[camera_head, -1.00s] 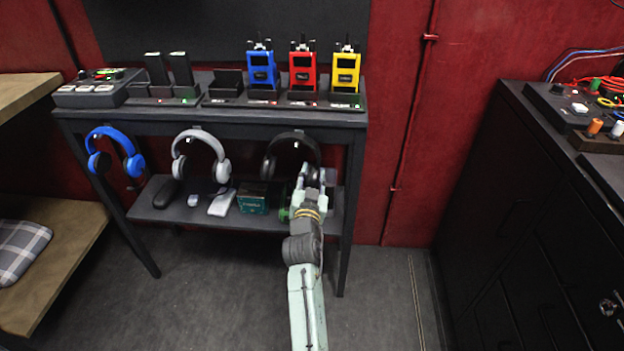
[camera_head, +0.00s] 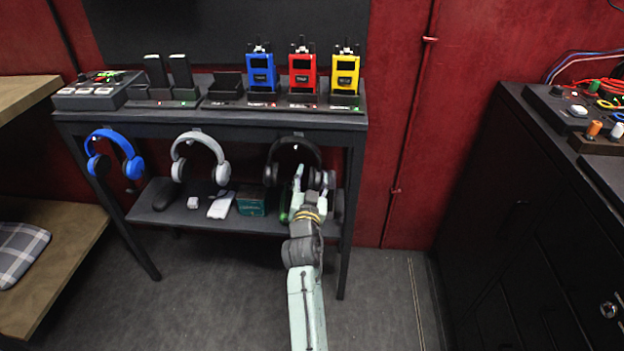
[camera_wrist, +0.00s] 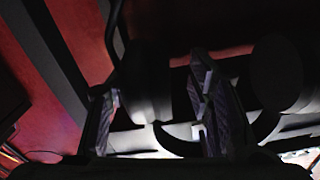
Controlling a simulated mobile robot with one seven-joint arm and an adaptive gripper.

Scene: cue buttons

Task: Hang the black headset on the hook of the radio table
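The black headset (camera_head: 293,143) hangs upright below the front edge of the radio table (camera_head: 220,118), at its right end. Its headband is up close under the tabletop, where the hook is too dark to make out, so I cannot tell whether the band rests on it. My gripper (camera_head: 311,185) is at the headset's right ear cup. In the wrist view my gripper (camera_wrist: 155,105) has its fingers apart, with the dark ear cup (camera_wrist: 148,90) between them. A gap shows between the cup and the right finger.
A grey headset (camera_head: 200,138) and a blue headset (camera_head: 112,136) hang to the left. The lower shelf holds a green box (camera_head: 251,203) and small devices. Coloured radios (camera_head: 302,72) stand on top. A dark cabinet (camera_head: 530,220) is at right; the floor between is clear.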

